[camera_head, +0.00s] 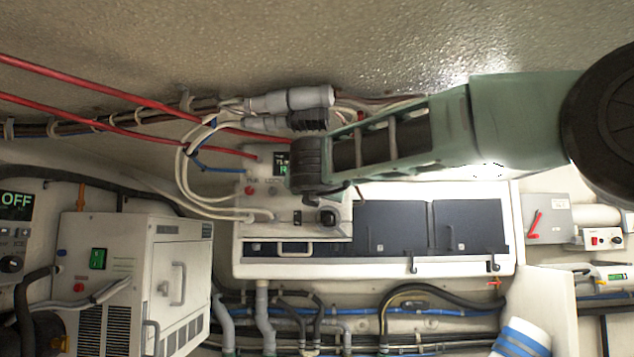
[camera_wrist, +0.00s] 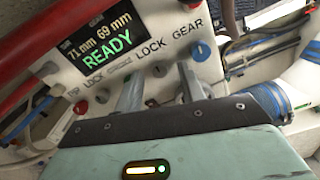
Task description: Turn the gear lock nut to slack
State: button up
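A pale control panel (camera_wrist: 140,25) fills the top of the wrist view. To the display's right are the labels LOCK and GEAR. A small grey round fitting (camera_wrist: 158,70) sits under LOCK, likely the gear lock nut. A blue round knob (camera_wrist: 201,50) sits under GEAR. My gripper (camera_wrist: 159,88) is open, with its two grey fingers apart and pointing at the panel on either side of the grey fitting. I see no contact. In the head view my arm partly covers the panel (camera_head: 262,208).
On the panel's left are a red round fitting (camera_wrist: 81,107) and another grey one (camera_wrist: 101,96). Red cables (camera_head: 130,95) run past the panel. A dark-fronted white cabinet (camera_head: 480,262) stands right of it. A white machine box (camera_head: 140,270) is lower left.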

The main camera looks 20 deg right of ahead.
jog(key=shift+w+d, duration=0.1)
jog(key=shift+w, duration=0.15)
grip_shut()
